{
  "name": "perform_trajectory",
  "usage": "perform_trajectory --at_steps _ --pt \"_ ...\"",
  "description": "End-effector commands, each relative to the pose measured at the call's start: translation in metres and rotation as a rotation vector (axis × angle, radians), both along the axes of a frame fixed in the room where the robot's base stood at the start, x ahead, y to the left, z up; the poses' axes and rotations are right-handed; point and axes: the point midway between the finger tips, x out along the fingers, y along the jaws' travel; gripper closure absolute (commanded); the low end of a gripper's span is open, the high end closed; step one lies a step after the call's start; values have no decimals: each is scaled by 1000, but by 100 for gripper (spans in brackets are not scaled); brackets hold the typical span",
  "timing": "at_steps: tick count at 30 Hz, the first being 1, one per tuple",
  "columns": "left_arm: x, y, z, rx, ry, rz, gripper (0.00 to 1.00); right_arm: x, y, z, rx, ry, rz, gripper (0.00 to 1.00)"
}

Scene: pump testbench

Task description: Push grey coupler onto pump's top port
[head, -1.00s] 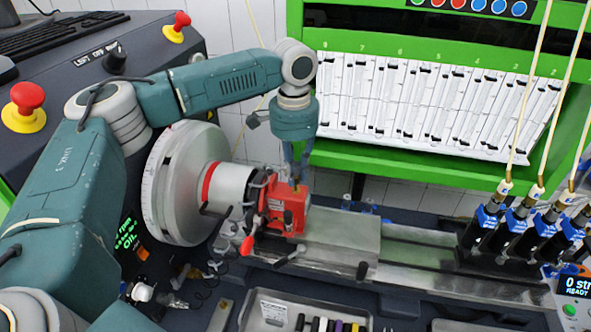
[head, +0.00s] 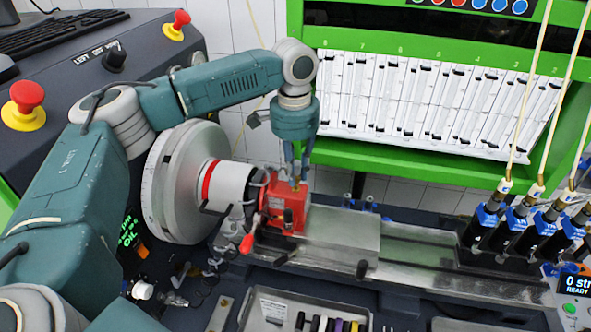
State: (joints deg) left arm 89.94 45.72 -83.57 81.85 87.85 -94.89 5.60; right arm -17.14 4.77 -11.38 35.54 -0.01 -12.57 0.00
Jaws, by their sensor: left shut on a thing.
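The red pump (head: 285,208) sits clamped on the bench bed, beside the large grey drive wheel. My left gripper (head: 297,180) points down right above the pump's top. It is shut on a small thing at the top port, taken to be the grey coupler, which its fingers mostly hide. A small brassy bit shows between the fingertips. I cannot tell how far the coupler sits on the port. My right gripper is not in view.
The flywheel (head: 178,185) stands close left of the pump. A red-knobbed lever (head: 247,243) juts out in front. A tray (head: 270,306) with several coloured items lies at the front. Blue-black injectors (head: 515,228) with hoses stand at right. A green rack rises behind.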

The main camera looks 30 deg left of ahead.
Motion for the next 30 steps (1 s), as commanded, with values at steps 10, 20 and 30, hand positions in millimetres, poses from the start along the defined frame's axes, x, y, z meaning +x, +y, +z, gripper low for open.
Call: perform_trajectory --at_steps 10,20,30 --pt "0 0 0 0 0 0 100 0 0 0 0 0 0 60" --pt "0 0 -5 0 0 -1 100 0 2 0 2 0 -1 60" --pt "0 -1 -12 0 0 -1 100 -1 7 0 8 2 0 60"
